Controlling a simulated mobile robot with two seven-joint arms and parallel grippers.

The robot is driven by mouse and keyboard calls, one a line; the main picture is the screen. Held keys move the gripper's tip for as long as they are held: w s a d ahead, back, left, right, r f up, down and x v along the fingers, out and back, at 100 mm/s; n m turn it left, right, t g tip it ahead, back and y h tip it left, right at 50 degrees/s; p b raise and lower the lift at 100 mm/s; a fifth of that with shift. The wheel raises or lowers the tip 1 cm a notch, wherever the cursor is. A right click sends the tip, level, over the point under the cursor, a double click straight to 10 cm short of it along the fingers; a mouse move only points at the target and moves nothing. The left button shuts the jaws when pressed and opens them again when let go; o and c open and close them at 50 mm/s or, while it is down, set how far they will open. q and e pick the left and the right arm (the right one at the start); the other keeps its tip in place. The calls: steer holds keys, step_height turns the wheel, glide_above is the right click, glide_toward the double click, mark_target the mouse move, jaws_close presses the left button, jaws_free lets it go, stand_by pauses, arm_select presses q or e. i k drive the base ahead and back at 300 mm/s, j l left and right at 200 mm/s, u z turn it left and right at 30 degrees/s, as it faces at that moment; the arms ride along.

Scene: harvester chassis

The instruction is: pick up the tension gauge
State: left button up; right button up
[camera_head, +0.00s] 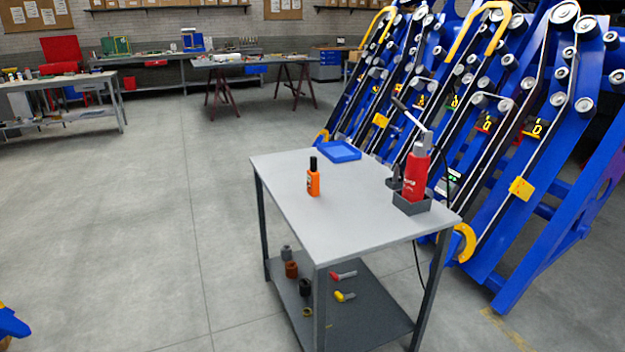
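On the grey top of a small two-tier table (275,175) stands an upright orange device with a black top (313,182). It looks like the tension gauge, but its markings are too small to read. A red canister with a silver head and lever (416,172) stands in a dark grey holder (411,204) at the table's right corner. Neither of my grippers is in view, and nothing touches the orange device.
A blue tray (339,151) lies at the table's back edge. Several small parts and tools rest on the lower shelf (371,318). Tall blue harvester units (480,170) stand close behind and right of the table. The floor (140,220) to the left is clear.

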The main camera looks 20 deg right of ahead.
mark_target(314, 174)
steer(key=i+j, duration=0.1)
steer(key=i, duration=0.45)
steer(key=i+j, duration=0.1)
steer(key=i, duration=0.4)
steer(key=i+j, duration=0.15)
steer(key=i, duration=0.4)
steer(key=i+j+z, duration=0.1)
steer(key=i, duration=0.3)
steer(key=i+j, duration=0.15)
steer(key=i, duration=0.25)
steer(key=i+j+z, duration=0.15)
steer(key=i, duration=0.25)
steer(key=z, duration=1.1)
steer(key=i+j, duration=0.05)
